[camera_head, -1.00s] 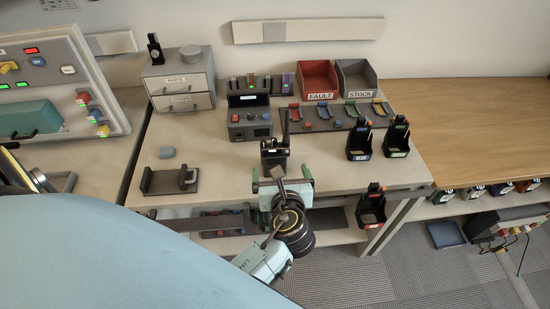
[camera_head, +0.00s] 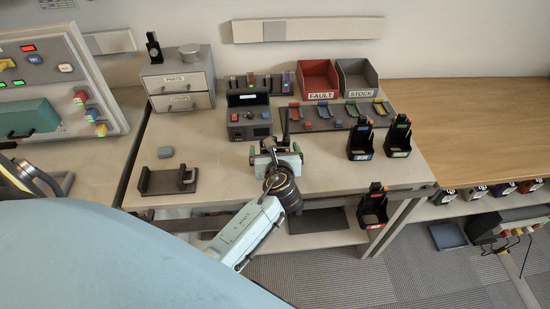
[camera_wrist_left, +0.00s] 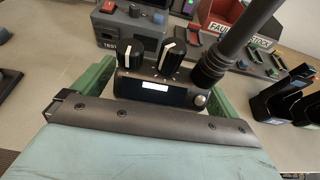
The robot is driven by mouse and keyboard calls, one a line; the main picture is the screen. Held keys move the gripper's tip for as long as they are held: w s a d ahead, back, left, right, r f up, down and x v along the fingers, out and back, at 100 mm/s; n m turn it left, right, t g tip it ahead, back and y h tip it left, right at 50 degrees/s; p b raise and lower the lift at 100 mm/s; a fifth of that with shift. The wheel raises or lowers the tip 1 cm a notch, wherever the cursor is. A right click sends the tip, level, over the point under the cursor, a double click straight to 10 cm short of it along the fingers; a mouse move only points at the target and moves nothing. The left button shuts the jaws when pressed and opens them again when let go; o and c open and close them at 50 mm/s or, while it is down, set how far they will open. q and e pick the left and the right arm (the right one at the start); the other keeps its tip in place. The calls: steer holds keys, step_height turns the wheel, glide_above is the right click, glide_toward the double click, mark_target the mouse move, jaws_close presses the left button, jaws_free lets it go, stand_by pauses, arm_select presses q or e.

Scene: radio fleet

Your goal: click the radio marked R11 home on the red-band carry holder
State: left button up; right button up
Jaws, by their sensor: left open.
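A black radio (camera_head: 285,128) with a tall antenna stands upright on the bench, mostly hidden behind my left gripper (camera_head: 276,153). In the left wrist view the radio (camera_wrist_left: 165,88) shows two knobs, a lit white display and the thick antenna; no R11 mark is readable. The green fingers of my left gripper (camera_wrist_left: 156,92) are open on either side of the radio. Whether they touch it I cannot tell. The red-band carry holder (camera_head: 373,210), black with a red label, is at the bench's front right edge and looks empty. My right gripper is not in view.
Two similar holders, blue-band (camera_head: 361,142) and green-band (camera_head: 398,138), stand on the right of the bench. Behind the radio are a grey test unit (camera_head: 249,118), a red FAULT bin (camera_head: 318,80) and a grey STOCK bin (camera_head: 357,82). A black cradle (camera_head: 166,182) sits at left.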

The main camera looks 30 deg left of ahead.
arm_select(q)
steer(key=c, duration=1.3)
